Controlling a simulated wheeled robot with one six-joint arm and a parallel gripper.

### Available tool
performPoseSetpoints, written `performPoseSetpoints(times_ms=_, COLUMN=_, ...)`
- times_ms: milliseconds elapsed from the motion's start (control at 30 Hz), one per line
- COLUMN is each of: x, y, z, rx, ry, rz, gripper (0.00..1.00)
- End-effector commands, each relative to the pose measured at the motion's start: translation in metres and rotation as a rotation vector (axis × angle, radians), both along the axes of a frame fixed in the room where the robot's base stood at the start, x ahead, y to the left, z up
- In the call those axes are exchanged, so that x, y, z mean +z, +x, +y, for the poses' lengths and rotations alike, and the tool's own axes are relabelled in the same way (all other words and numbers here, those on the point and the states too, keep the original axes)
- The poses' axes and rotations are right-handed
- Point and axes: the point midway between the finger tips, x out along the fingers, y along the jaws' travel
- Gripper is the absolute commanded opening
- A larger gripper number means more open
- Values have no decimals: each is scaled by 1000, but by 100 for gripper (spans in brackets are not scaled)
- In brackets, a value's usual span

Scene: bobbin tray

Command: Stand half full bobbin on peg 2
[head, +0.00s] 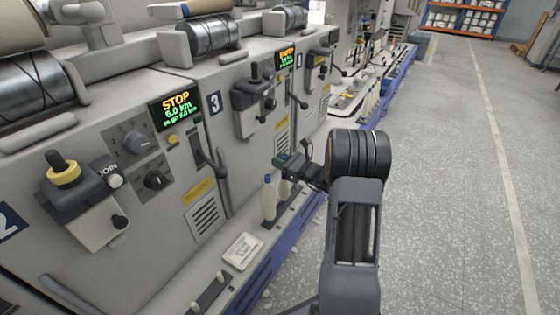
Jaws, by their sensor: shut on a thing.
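My gripper (290,168) is at the middle of the head view, over the ledge along the machine front. It is small and partly hidden by my own wrist. It is shut on a pale bobbin (285,188), which hangs below it close to a dark tray (291,217). Another pale bobbin (268,200) with a bluish tip stands upright to its left. I cannot tell how full either bobbin is. Whether the held bobbin touches a peg is too small to see. No peg numbers are readable.
A second dark rack (209,293) with short pale pegs lies nearer on the ledge. A white boxy item (243,251) lies between. The machine front (205,150) with levers and a STOP screen (175,108) rises at left. The floor (450,190) at right is clear.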

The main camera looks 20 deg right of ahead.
Motion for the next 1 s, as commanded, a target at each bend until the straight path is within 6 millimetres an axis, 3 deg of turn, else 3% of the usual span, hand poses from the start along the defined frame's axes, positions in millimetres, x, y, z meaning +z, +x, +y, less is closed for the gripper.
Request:
performPoseSetpoints(times_ms=800, x=-12, y=0, z=0, rx=0, ry=0, rz=0, gripper=0)
performPoseSetpoints(times_ms=833, x=-12, y=0, z=0, rx=0, ry=0, rz=-1, gripper=23)
performPoseSetpoints(times_ms=933, x=-11, y=0, z=0, rx=0, ry=0, rz=0, gripper=31)
performPoseSetpoints(times_ms=1000, x=-11, y=0, z=0, rx=0, ry=0, rz=0, gripper=31)
